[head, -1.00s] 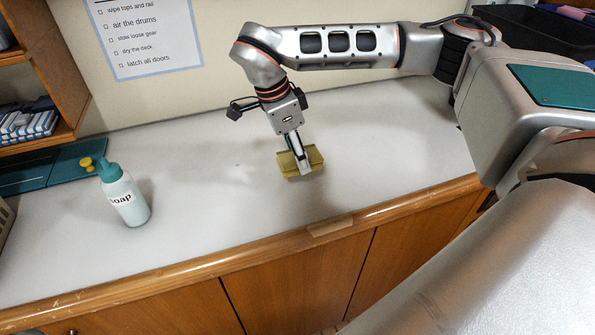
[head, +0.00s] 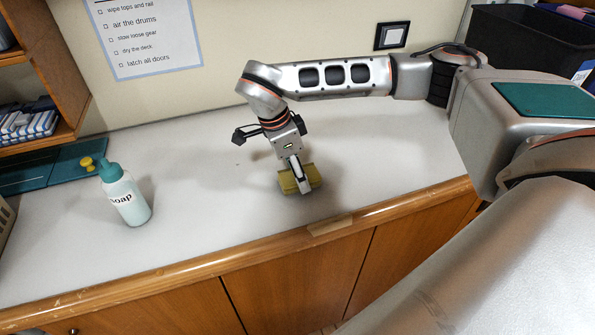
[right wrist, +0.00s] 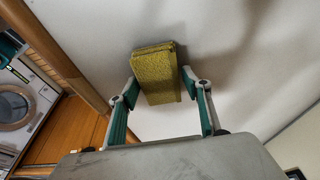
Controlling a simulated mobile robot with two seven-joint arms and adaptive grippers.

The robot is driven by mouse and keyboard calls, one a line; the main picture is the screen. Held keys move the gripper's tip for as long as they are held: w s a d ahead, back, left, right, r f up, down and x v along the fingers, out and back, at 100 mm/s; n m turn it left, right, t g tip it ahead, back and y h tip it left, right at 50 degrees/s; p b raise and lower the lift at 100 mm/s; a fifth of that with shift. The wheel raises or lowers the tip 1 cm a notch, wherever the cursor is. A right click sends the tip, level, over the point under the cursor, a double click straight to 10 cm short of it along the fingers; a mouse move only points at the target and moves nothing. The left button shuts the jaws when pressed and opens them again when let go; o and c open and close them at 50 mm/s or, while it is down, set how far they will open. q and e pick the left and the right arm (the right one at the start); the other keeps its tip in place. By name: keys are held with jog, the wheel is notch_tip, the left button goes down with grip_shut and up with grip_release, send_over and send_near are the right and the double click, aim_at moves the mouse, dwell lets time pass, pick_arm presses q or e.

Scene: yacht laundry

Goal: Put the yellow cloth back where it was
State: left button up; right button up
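The yellow cloth (head: 289,183) is a small folded block above or on the pale countertop, near its wooden front edge. My right gripper (head: 301,181) points down at it, and in the head view its fingers partly hide it. I cannot tell whether the cloth touches the counter. My left gripper is not in view.
A soap bottle (head: 125,196) stands on the counter at left, beside a teal flat item (head: 40,170). A wooden shelf (head: 65,100) with striped folded textiles (head: 28,124) is at far left. A dark bin (head: 515,38) is at the upper right. The counter around the cloth is clear.

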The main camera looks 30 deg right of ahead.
dwell(0.3)
jog(key=b+v, duration=0.1)
jog(key=v, duration=1.1)
jog(key=shift+d+r, duration=0.1)
jog(key=shift+r, duration=0.1)
jog(key=shift+s, duration=0.1)
